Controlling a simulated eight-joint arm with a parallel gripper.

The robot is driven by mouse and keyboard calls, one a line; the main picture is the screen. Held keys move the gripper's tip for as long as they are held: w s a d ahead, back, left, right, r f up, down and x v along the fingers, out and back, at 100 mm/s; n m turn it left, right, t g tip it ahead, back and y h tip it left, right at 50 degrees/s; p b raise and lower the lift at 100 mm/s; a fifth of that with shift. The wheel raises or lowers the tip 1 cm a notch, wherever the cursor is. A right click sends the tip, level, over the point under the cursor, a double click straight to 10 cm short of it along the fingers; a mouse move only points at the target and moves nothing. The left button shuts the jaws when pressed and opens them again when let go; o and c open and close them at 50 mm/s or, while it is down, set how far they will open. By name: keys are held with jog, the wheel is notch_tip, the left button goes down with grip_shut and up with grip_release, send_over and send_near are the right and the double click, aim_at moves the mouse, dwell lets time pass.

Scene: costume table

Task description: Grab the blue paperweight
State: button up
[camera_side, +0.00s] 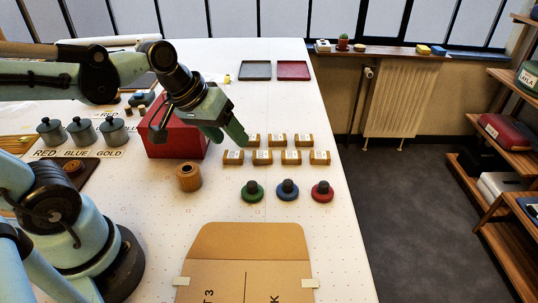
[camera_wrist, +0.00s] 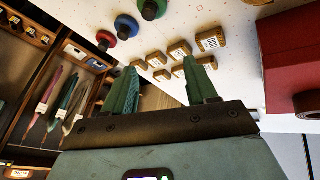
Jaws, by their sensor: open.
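The blue paperweight (camera_side: 288,191) stands on the white table between a green paperweight (camera_side: 252,192) on its left and a red paperweight (camera_side: 322,191) on its right. Each has a coloured round base and a dark knob. The blue one also shows near the top of the wrist view (camera_wrist: 127,26), between the red and green ones. My gripper (camera_side: 232,138) is above the table, left of and behind the paperweights in the side view. In the wrist view its two green fingers (camera_wrist: 163,85) are apart with nothing between them.
Several small labelled wooden blocks (camera_side: 291,156) stand in two rows behind the paperweights. A red box (camera_side: 177,135) and a wooden spool (camera_side: 189,177) are to the left. A cardboard piece (camera_side: 247,268) lies in front. The table's right edge is close to the red paperweight.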

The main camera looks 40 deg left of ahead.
jog(key=w+d+f+n+g+h, duration=0.1)
jog(key=w+f+n+g+h, duration=0.2)
jog(key=w+n+h, duration=0.4)
jog(key=n+g+h, duration=0.2)
jog(key=n+h, duration=0.2)
jog(key=n, duration=0.3)
send_near(286, 181)
jog(key=shift+w+a+r, duration=0.15)
jog(key=shift+a+r, duration=0.35)
jog(key=shift+s+a+f+h, duration=0.25)
jog(key=shift+a+f+h, duration=0.1)
jog(key=shift+f+h, duration=0.25)
jog(key=x, duration=0.7)
jog(key=shift+a, duration=0.1)
jog(key=shift+x, duration=2.65)
jog(key=shift+w+a, duration=0.1)
grip_shut()
